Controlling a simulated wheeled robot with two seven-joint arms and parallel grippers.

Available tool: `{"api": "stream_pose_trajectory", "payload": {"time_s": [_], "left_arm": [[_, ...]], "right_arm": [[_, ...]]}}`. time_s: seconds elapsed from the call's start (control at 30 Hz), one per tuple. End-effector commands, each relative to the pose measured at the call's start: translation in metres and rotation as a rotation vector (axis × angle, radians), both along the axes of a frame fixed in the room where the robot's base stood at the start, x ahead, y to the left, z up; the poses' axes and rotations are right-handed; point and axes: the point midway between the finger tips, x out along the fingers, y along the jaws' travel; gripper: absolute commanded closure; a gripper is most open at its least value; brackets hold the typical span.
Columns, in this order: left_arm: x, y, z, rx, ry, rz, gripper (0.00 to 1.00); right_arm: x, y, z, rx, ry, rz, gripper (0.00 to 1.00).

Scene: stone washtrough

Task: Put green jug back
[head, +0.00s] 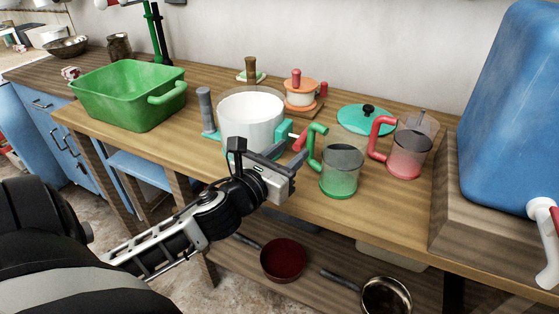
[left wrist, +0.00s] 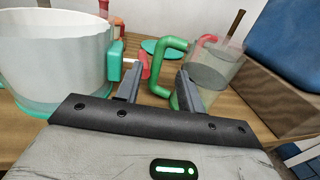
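The green jug (head: 341,172) is a clear cup with a green base and a green handle on its left side, standing upright on the wooden counter. In the left wrist view its green handle (left wrist: 168,62) shows between and beyond my fingertips, and the right finger covers part of the jug. My left gripper (head: 292,157) is open and empty, just left of the handle; it also shows in the left wrist view (left wrist: 157,82). I cannot tell if a finger touches the handle. My right gripper is not in view.
A red-handled jug (head: 405,155) and a teal lid (head: 366,118) stand behind to the right. A large white pot (head: 251,120) is close behind my left gripper. A green tub (head: 128,94) is at left; a blue container (head: 510,100) on a wooden block is at right.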

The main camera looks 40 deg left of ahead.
Motion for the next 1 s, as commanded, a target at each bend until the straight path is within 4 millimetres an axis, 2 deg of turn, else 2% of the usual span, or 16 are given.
{"api": "stream_pose_trajectory", "payload": {"time_s": [0.1,0.3,1.0], "left_arm": [[-0.018,-0.001,-0.001,-0.001,0.002,0.001,0.61],[-0.030,-0.002,0.000,0.000,-0.001,0.001,0.61],[-0.031,-0.002,0.001,0.000,-0.001,0.000,0.61]], "right_arm": [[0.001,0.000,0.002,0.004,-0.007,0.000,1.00],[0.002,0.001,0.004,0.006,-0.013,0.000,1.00],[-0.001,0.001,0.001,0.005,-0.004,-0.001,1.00]]}}
